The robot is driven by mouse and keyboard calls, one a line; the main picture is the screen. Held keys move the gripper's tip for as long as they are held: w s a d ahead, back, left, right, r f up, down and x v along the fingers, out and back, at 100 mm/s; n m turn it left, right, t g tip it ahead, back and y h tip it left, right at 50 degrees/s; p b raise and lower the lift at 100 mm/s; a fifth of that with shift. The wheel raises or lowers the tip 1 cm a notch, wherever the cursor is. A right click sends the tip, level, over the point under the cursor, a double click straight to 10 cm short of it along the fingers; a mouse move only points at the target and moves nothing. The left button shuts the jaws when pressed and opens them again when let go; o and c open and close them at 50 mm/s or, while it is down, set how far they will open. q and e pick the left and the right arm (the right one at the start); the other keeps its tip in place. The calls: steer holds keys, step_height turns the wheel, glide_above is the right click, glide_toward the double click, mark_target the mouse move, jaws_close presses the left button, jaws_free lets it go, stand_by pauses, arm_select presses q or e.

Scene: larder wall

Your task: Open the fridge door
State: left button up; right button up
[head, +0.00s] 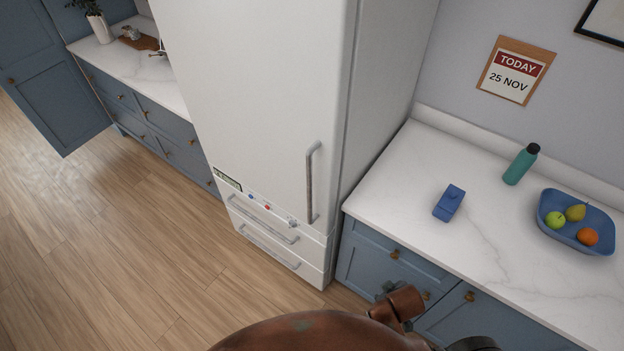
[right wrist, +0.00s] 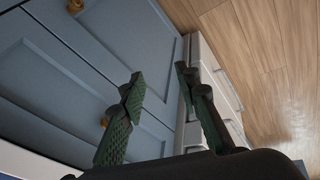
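The white fridge (head: 262,90) stands in the middle of the head view with its tall door shut. A vertical grey bar handle (head: 311,182) is on the right side of the door. Below are two drawers with horizontal handles (head: 262,220), both shut. In the right wrist view my right gripper (right wrist: 158,84) is open and empty, its two dark green fingers apart. It is in front of the blue lower cabinets (right wrist: 85,65), with the fridge's white drawers (right wrist: 215,90) beyond. It is not touching the door handle. My left gripper is in neither view.
A marble counter (head: 420,170) right of the fridge holds a blue box (head: 449,203), a green bottle (head: 521,165) and a blue fruit bowl (head: 550,229). A blue cabinet door (head: 58,102) stands open at far left. The wooden floor (head: 130,230) before the fridge is clear.

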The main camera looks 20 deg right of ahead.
steer(key=w+a+r+n+t+h, duration=0.2)
steer(key=w+r+n+t, duration=0.1)
steer(key=w+r+n, duration=0.55)
steer(key=n+t+h, duration=0.2)
steer(key=n+t, duration=0.8)
steer(key=n, duration=1.1)
glide_toward(309, 182)
steer(key=x, duration=0.4)
steer(key=shift+m, duration=0.25)
steer(key=x, duration=0.7)
steer(key=shift+c, duration=0.4)
jaws_close()
